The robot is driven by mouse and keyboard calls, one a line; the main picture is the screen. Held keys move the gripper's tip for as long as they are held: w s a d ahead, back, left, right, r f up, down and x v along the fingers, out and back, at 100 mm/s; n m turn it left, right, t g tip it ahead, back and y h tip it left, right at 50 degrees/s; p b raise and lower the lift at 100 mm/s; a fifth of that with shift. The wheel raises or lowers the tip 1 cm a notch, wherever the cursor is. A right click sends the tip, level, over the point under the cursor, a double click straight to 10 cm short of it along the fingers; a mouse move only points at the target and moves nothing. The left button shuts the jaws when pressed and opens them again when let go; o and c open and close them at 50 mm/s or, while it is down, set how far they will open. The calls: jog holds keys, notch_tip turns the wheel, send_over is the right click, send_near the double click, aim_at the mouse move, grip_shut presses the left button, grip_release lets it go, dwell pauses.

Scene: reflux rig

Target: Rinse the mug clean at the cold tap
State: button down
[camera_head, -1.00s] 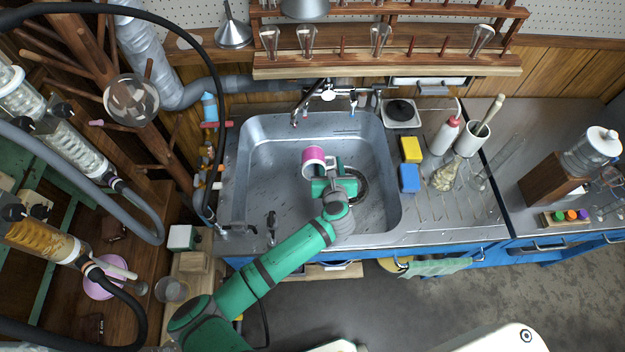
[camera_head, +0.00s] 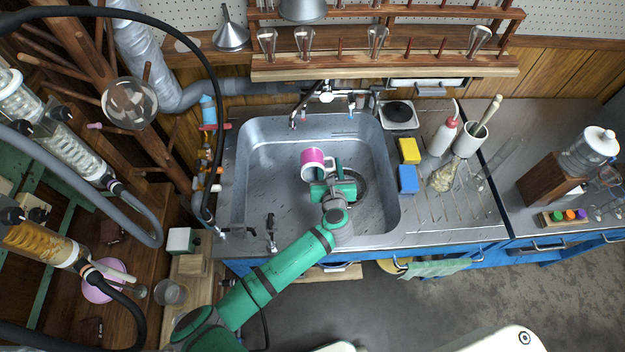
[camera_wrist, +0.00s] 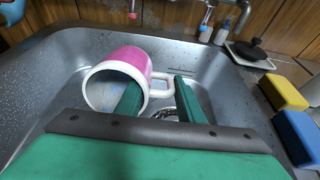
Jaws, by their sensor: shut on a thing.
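The mug (camera_head: 316,161) is pink with a white rim and handle. It is over the metal sink basin (camera_head: 262,190), tilted on its side. In the wrist view the mug (camera_wrist: 129,62) has its mouth turned toward me, and its inside is partly visible. My gripper (camera_head: 334,178) is shut on the mug; one finger (camera_wrist: 128,101) reaches into its mouth and the other lies beyond the handle. The tap (camera_head: 326,92) stands at the sink's back edge, behind the mug. Its spout with a red mark is left and a blue-marked one is right. I see no water running.
A yellow sponge (camera_head: 409,150) and a blue sponge (camera_head: 408,179) lie right of the sink. A white bottle (camera_head: 443,137) and a brush holder stand farther right. A dark drain shows under my gripper. The basin's left side is clear.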

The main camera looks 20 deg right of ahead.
jog(key=shift+w+a, duration=0.1)
jog(key=shift+a, duration=0.3)
jog(key=shift+d+r+b, duration=0.1)
jog(key=shift+d+b, duration=0.05)
jog(key=shift+b, duration=0.25)
jog(key=shift+t, duration=0.3)
jog(key=shift+a+b, duration=0.3)
jog(key=shift+b, duration=0.1)
jog(key=shift+d, duration=0.1)
jog(key=shift+d+r, duration=0.1)
jog(key=shift+d, duration=0.05)
